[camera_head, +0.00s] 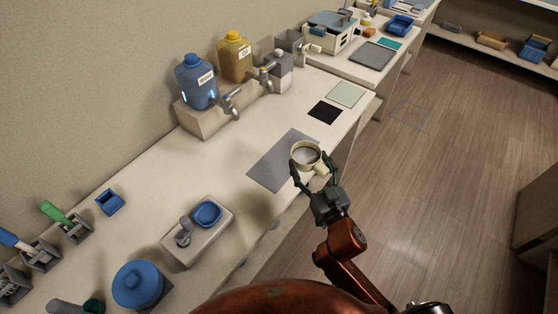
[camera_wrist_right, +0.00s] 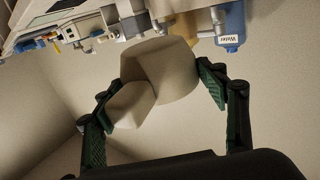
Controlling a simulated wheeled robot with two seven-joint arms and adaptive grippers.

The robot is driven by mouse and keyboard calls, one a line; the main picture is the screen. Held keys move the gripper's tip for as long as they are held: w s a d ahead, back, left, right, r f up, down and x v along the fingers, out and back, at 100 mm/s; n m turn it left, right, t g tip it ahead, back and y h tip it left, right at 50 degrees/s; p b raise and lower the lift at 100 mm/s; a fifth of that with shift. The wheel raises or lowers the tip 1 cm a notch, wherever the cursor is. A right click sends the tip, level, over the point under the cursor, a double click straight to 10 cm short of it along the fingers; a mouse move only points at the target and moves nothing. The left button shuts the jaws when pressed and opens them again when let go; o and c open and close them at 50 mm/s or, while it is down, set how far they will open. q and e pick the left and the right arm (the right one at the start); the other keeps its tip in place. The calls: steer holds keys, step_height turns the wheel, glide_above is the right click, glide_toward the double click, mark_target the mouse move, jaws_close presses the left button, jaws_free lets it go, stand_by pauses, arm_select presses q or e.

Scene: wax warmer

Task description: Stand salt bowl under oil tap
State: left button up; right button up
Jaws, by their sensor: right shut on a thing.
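The salt bowl (camera_head: 305,152) is a cream cup-like bowl with a blocky handle and a greyish inside. My right gripper (camera_head: 313,172) is shut on it, with one finger on either side. It looks upright, over the right end of the grey mat; I cannot tell its height. In the right wrist view the bowl (camera_wrist_right: 165,68) shows between my green-padded fingers (camera_wrist_right: 158,108). The oil tap (camera_head: 266,76) sticks out from the yellow oil bottle (camera_head: 234,57) at the back of the counter, left of and beyond the bowl. My left gripper is not in view.
The blue water bottle (camera_head: 196,84) and its tap (camera_head: 231,104) stand left of the oil bottle on a raised block (camera_head: 205,122). The grey mat (camera_head: 268,170) is bare on its left. A black mat (camera_head: 325,112) lies beyond the bowl. The counter below the taps is clear.

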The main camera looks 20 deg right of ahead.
mark_target(297, 165)
steer(key=a+y, duration=0.1)
steer(key=w+a+n+y+b, duration=0.1)
steer(key=a, duration=0.2)
steer(key=shift+w+r+n+y+b, duration=0.1)
steer(key=shift+w+n+y+b, duration=0.15)
steer(key=shift+n+y+b, duration=0.15)
steer(key=w+f+b, duration=0.1)
steer(key=w+f, duration=0.2)
steer(key=w, duration=0.1)
steer(key=w+f+n+y+b, duration=0.1)
steer(key=w+f+b, duration=0.1)
steer(key=w+f, duration=0.1)
steer(key=w+f+g+y+b, duration=0.1)
steer(key=w+f+b, duration=0.1)
steer(key=w, duration=0.4)
steer(key=shift+w+d+f, duration=0.1)
steer(key=shift+d+f, duration=0.05)
steer(key=shift+f, duration=0.3)
steer(key=shift+w+d+f, duration=0.1)
steer(key=shift+w+f, duration=0.1)
steer(key=shift+f, duration=0.05)
steer(key=shift+w+f, duration=0.2)
steer(key=shift+f, duration=0.9)
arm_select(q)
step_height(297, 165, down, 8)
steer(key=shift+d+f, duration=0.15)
arm_select(e)
steer(key=shift+s+f, duration=0.1)
steer(key=shift+f, duration=0.25)
steer(key=shift+f, duration=0.15)
